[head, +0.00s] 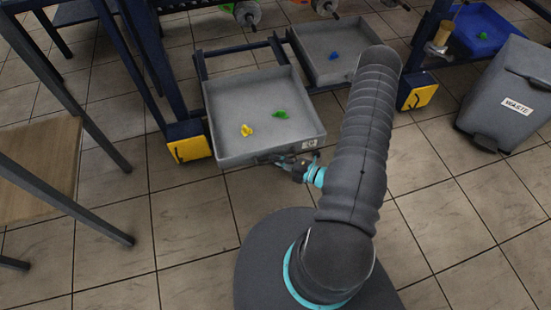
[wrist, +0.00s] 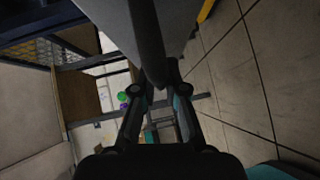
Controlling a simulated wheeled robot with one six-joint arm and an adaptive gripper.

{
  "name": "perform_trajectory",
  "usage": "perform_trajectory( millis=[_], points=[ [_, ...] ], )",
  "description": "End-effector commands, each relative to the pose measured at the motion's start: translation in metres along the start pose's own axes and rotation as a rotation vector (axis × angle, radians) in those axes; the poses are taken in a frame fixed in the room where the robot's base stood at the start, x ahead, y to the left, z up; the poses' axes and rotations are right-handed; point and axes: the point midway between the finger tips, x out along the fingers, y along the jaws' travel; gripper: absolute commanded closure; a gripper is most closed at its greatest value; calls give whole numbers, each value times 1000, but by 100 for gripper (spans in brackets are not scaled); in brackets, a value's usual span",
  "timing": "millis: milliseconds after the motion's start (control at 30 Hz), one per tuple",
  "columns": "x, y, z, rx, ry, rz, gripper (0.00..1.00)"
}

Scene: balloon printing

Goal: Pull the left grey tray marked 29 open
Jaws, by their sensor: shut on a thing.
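The left grey tray (head: 215,115) is slid out of the dark blue frame toward me. A yellow balloon (head: 247,130) and a green balloon (head: 281,114) lie in it. A small white label (head: 309,144) is on its front wall; its number is too small to read. My gripper (head: 283,163) is at the middle of that front wall, shut on the tray's handle. In the wrist view a dark handle bar (wrist: 148,45) runs between the two fingers of my gripper (wrist: 160,92). The exact contact is hard to see.
A second grey tray (head: 310,68) with a blue balloon (head: 334,56) is to the right, farther back. A grey waste bin (head: 505,100) stands at the right. A wooden table (head: 35,165) is at the left. Tiled floor before the tray is free.

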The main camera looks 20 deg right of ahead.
Motion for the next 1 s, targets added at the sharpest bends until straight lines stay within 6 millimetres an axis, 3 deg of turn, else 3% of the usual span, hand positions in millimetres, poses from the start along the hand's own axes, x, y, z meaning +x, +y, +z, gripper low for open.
perform_trajectory(
  millis=[100, 133, 200, 233, 633, 1000],
  points=[
    [-1, 1, 4, -4, -10, 2, 100],
    [-1, 1, 4, -4, -10, 2, 82],
    [-1, 1, 4, -3, -8, 2, 64],
    [0, 1, 3, -3, -7, 1, 63],
    [-4, 0, 1, -1, -2, 0, 63],
    [-51, 0, 1, -1, -4, 1, 63]
  ],
)
